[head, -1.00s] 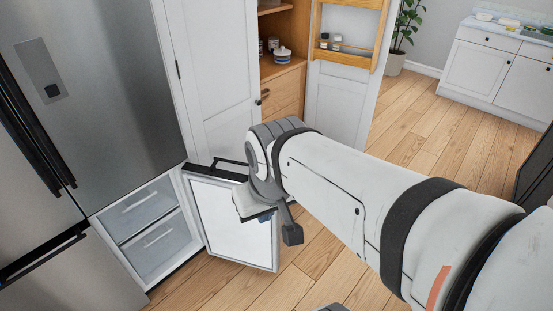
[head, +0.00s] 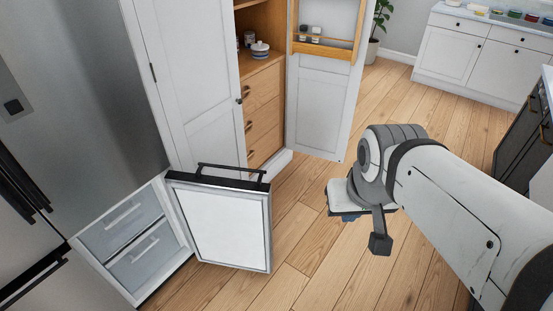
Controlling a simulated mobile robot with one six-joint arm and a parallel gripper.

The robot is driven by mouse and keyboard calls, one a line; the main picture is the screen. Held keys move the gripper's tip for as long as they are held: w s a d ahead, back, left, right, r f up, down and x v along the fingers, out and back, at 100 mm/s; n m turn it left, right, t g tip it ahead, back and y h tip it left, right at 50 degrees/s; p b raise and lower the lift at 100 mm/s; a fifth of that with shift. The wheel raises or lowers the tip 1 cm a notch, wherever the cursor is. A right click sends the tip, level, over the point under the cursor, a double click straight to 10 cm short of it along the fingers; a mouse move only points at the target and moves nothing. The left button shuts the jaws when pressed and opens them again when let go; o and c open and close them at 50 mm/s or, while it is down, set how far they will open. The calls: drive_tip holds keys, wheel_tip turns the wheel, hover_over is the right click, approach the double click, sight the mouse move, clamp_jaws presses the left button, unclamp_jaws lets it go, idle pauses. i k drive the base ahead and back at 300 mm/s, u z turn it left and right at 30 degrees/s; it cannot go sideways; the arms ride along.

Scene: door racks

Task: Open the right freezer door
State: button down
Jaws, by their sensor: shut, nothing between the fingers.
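The right freezer door (head: 228,222) stands swung wide open in the head view, its white inner panel facing me. Its dark bar handle (head: 233,168) runs along the top edge on the far side. The freezer compartment (head: 133,240) is exposed, with white drawers inside. My gripper (head: 350,215) is to the right of the door, apart from it, over the wooden floor.
The steel fridge (head: 90,110) fills the left. Behind the door is a white pantry cupboard (head: 200,75) with its own door (head: 318,105) open. A white counter unit (head: 485,55) stands at the back right. Wooden floor (head: 310,220) is clear between door and arm.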

sight(226, 222)
drive_tip(key=u, duration=0.05)
drive_tip(key=i, duration=1)
drive_tip(key=z, duration=0.05)
